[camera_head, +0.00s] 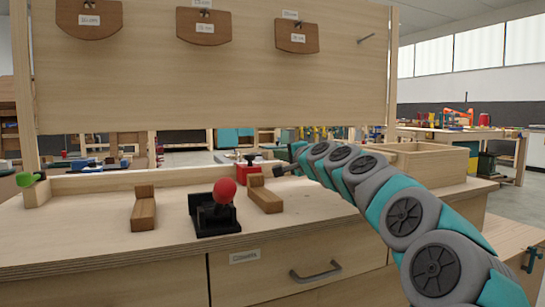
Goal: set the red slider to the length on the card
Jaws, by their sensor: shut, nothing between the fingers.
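A small red block (249,155), which looks like the red slider, sits at the right part of a long wooden rail (130,180) at the back of the bench. Small white cards hang on the board: a left one (89,20), a middle one (205,28) and a right one (297,38). Their print is too small to read surely, and I cannot tell which card gives the length.
A red ball knob on a black base (216,223) stands at the front middle, between a left wooden block (144,210) and a right wooden block (265,196). A green knob (27,179) is at the rail's left end. An open wooden box (432,160) stands right, behind my arm.

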